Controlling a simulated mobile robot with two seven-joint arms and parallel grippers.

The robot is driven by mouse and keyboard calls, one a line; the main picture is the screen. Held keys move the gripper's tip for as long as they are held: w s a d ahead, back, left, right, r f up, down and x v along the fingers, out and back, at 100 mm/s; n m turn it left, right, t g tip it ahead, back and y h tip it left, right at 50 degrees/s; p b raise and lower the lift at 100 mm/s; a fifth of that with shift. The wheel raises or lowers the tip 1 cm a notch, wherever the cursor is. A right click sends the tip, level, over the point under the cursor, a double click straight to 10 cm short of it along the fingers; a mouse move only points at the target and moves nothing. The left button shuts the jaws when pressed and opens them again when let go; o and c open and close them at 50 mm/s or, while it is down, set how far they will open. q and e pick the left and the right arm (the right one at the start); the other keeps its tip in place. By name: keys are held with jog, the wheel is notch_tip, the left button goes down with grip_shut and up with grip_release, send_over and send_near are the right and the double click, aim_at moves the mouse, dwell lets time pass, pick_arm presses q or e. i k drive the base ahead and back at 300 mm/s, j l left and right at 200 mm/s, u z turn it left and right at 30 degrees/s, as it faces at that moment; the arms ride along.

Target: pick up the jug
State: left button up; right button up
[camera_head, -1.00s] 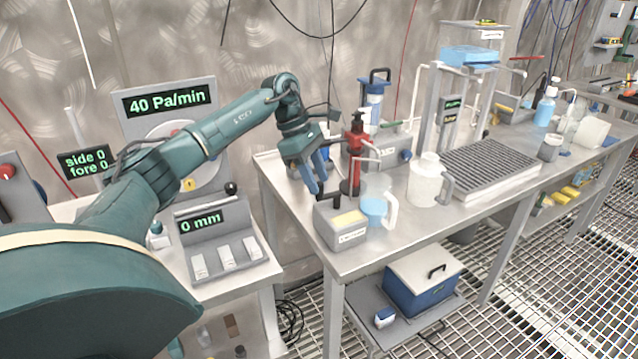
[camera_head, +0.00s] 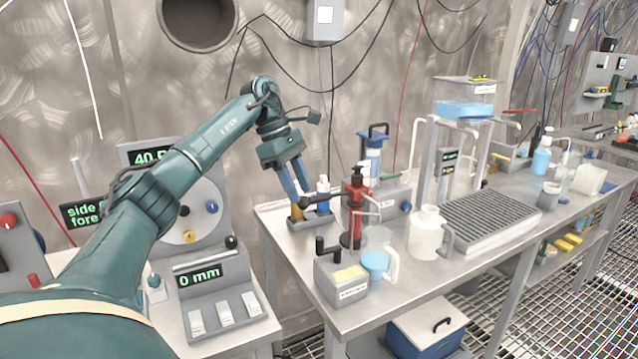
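A clear jug (camera_head: 375,265) with blue liquid and a handle on its right stands upright near the table's front edge, partly behind a small grey box. A whitish jug (camera_head: 426,236), also with a handle, stands to its right, beside the ribbed tray. My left gripper (camera_head: 301,194) is above the table's left end, pointing down, to the left of both jugs and apart from them. Its two blue fingers are spread with nothing seen between them. My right gripper is out of view.
A red stand (camera_head: 355,212) rises between my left gripper and the jugs. A grey box (camera_head: 341,279) sits in front of the clear jug. A small bottle rack (camera_head: 311,220) is below the gripper. A ribbed tray (camera_head: 492,221) lies to the right.

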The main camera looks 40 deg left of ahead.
aim_at(376, 250)
jog(key=k, duration=1)
